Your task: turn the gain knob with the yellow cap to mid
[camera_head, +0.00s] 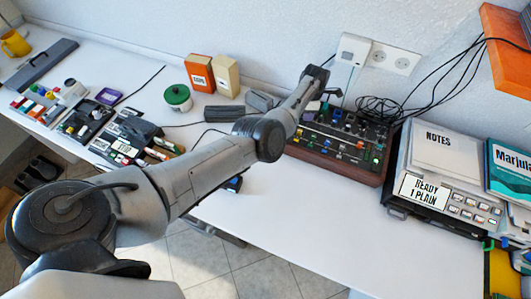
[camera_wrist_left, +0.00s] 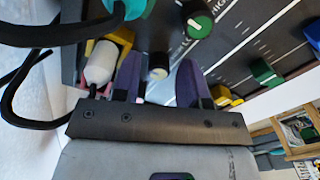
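The mixer panel (camera_head: 332,167) stands at the back of the white table, with many small coloured knobs and caps. My left gripper (camera_head: 327,93) hangs over its far edge in the head view. In the left wrist view its two purple fingers (camera_wrist_left: 159,82) are open, with a gap between them. Whether this is the yellow-capped gain knob is unclear. A green-capped knob (camera_wrist_left: 200,25) is beside it. My right gripper is not in view.
A white and yellow plug (camera_wrist_left: 101,62) with black cable is close to the left finger. Yellow (camera_wrist_left: 226,94) and green (camera_wrist_left: 263,72) caps lie to the right. Black cables (camera_head: 385,107) coil behind the mixer; a grey device (camera_head: 432,213) stands right. Front table is clear.

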